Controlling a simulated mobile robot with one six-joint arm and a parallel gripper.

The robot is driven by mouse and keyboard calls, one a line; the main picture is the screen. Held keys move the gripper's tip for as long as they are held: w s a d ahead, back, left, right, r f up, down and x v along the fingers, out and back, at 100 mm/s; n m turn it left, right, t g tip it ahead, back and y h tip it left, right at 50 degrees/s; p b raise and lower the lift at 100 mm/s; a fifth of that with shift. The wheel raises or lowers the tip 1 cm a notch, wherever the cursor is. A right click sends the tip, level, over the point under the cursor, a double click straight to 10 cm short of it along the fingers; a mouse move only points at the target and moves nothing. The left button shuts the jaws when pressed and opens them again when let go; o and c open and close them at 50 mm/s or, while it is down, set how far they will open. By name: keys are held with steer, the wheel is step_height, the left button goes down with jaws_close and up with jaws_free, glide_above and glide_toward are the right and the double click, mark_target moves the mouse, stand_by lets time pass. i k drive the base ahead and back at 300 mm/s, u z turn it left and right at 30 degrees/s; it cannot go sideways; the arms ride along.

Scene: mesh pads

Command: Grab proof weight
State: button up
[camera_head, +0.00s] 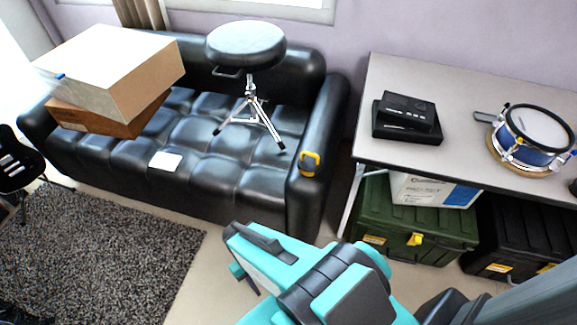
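My teal arm reaches in from the bottom right. My gripper (246,279) is at its left end, low in front of the sofa and apart from the yellow object. The fingers are mostly hidden behind the arm, so their opening and any held thing cannot be made out.
The black sofa (180,185) carries stacked boxes (120,80) and a drum stool (247,45). A table (440,80) at right holds black devices (405,115) and a blue drum (530,135). Floor by the grey rug (100,240) is clear.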

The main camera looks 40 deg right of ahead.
mark_target(309, 163)
steer(key=u, duration=0.5)
steer(key=k, duration=1.15)
steer(key=u, duration=0.55)
steer(key=i, duration=1)
steer(key=z, duration=0.05)
